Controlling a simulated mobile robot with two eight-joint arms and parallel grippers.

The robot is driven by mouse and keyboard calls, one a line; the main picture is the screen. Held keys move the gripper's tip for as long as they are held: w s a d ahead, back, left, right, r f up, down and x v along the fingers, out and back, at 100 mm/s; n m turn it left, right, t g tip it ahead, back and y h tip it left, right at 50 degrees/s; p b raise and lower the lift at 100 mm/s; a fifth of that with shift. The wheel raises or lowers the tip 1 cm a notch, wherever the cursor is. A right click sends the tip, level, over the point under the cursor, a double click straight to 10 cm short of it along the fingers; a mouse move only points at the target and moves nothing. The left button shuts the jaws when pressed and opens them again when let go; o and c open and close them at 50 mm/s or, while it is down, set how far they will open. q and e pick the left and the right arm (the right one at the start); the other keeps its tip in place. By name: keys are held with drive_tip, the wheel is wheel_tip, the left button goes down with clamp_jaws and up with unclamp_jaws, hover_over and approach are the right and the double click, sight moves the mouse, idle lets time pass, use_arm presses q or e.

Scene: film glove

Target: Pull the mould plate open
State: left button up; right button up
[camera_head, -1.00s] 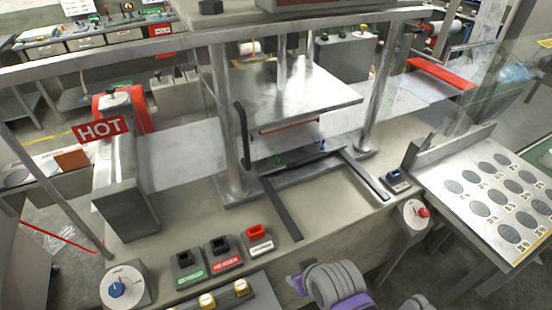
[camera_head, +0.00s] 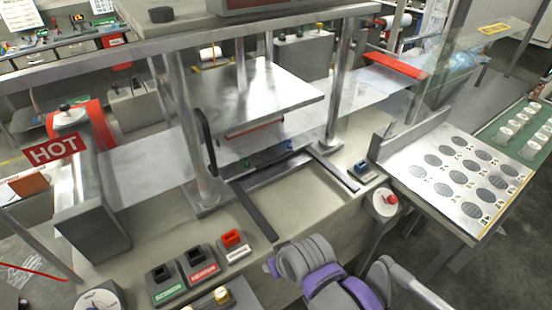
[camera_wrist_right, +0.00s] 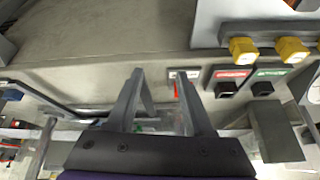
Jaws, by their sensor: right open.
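The mould plate (camera_head: 270,168) appears as a dark, low strip under the press's raised upper plate (camera_head: 255,97), at the inner end of two rails; much of it is hidden. Small green and blue parts show along it. A black upright handle (camera_head: 207,142) stands at the left side of the press. My right gripper (camera_wrist_right: 160,79) is open and empty in the right wrist view, its two grey fingers apart over the bench. In the head view my right arm's grey and purple links show at the bottom centre, but its fingers are not clear. My left gripper is out of view.
Two dark rails (camera_head: 253,210) (camera_head: 335,173) reach over the grey bench front. Green, red and white labelled switches (camera_head: 166,284) (camera_head: 200,265) (camera_head: 233,244) stand front left. A HOT sign (camera_head: 54,149) marks the left unit. A holed tray (camera_head: 455,185) lies right. Bench between the rails is clear.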

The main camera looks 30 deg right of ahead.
drive_tip(key=w+d+r+m+g, duration=0.1)
drive_tip(key=w+d+r+m, duration=0.35)
drive_tip(key=w+r, duration=0.5)
drive_tip(key=m+g, duration=0.2)
drive_tip(key=m, duration=1)
hover_over(283, 156)
drive_tip(key=s, duration=0.2)
drive_tip(key=x, duration=1)
drive_tip(key=shift+s+d+f, duration=0.1)
drive_tip(key=shift+s, duration=0.05)
clamp_jaws()
